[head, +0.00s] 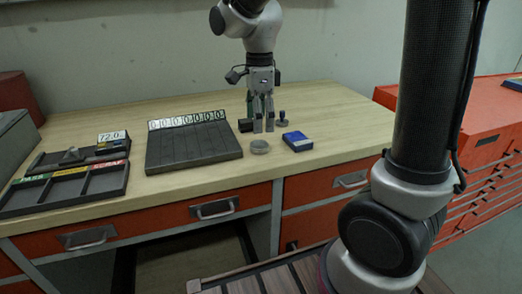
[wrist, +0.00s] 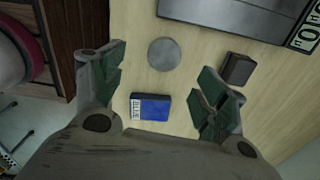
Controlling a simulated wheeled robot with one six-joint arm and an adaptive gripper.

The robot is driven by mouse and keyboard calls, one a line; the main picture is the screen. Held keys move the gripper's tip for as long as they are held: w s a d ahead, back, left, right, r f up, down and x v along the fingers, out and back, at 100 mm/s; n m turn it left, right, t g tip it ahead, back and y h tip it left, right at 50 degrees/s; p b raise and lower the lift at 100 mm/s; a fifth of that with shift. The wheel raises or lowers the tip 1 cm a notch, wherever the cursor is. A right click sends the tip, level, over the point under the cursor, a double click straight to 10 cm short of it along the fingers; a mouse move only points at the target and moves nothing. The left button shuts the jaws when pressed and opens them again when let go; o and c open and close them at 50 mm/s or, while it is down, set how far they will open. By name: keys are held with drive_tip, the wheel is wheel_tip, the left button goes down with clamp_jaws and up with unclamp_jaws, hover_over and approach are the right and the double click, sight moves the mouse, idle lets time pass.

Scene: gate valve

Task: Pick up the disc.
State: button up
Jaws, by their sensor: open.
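The disc (head: 260,146) is a small round grey piece lying flat on the wooden workbench (head: 330,110). It also shows in the wrist view (wrist: 165,54), near the top centre, beyond the fingertips and not between them. My gripper (head: 263,128) is open and empty, pointing down above the bench, and looks to be a little behind the disc in the head view. In the wrist view my gripper (wrist: 163,95) has its two green-padded fingers wide apart. Nothing touches the disc. I cannot tell the exact height of the fingertips above the bench.
A blue box (head: 297,141) lies right of the disc. A black numbered rack (head: 195,146) lies left, with labelled trays (head: 65,190) farther left. The bench's right side is clear.

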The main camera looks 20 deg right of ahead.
sight(259, 144)
drive_tip(key=shift+f+m, duration=0.25)
drive_tip(key=shift+m, duration=0.05)
drive_tip(key=f, duration=0.7)
drive_tip(key=shift+w+f, duration=0.2)
drive_tip(key=shift+w, duration=0.15)
drive_tip(key=shift+c, duration=0.4)
